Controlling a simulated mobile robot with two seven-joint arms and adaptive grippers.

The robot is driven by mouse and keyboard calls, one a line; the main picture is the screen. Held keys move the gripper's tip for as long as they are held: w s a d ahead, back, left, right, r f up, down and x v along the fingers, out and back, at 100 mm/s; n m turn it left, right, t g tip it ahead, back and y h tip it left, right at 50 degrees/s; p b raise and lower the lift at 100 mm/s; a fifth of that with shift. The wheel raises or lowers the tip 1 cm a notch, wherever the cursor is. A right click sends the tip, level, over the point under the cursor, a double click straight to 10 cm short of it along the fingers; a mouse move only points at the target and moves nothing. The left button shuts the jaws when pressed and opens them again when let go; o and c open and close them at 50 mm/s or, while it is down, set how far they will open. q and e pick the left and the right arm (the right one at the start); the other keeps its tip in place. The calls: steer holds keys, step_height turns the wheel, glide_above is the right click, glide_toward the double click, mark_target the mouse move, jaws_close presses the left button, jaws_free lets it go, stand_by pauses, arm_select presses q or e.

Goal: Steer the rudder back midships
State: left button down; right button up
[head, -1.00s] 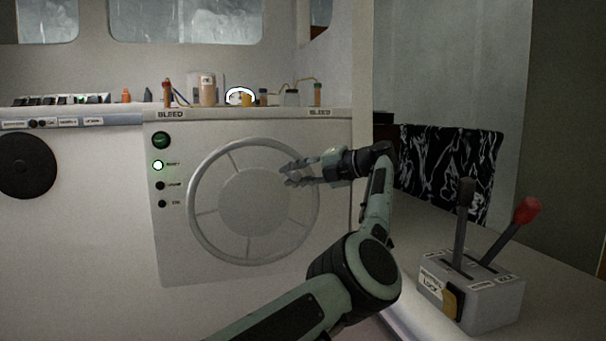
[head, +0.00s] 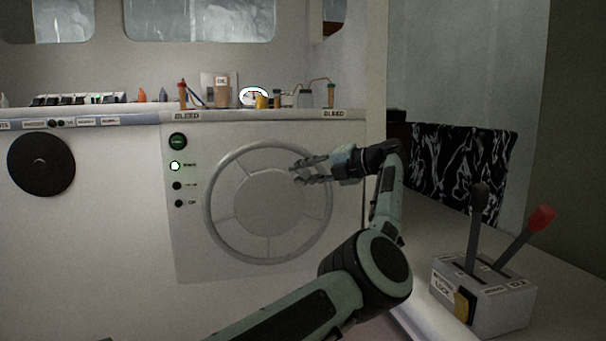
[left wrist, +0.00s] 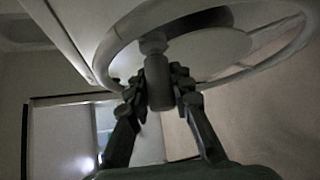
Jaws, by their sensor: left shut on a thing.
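The steering wheel (head: 219,237) is a grey ring with spokes and a large round hub (head: 266,204), on the front of a white console. My left gripper (head: 303,170) is at the upper right of the rim. In the left wrist view, the fingers are shut on a dark cylindrical knob (left wrist: 159,88) that stands out from the wheel rim (left wrist: 122,42). The knob is hidden behind the fingers in the head view. My right gripper is out of view. I cannot make out a rudder angle reading.
A green button (head: 177,141) and a lit lamp (head: 175,166) sit left of the wheel. Small bottles (head: 305,98) and tubes stand on the console top. A lever box (head: 492,305) with a black and a red-topped lever is at the right. A black disc (head: 41,164) is at the left.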

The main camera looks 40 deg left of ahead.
arm_select(q)
steer(key=shift+s+a+r, duration=0.1)
steer(key=shift+s+r, duration=0.05)
steer(key=c, duration=1.3)
jaws_free()
steer(key=shift+c, duration=0.2)
steer(key=shift+d, duration=0.45)
steer(key=v, duration=1.1)
steer(key=shift+d+r, duration=0.1)
steer(key=shift+r, duration=0.05)
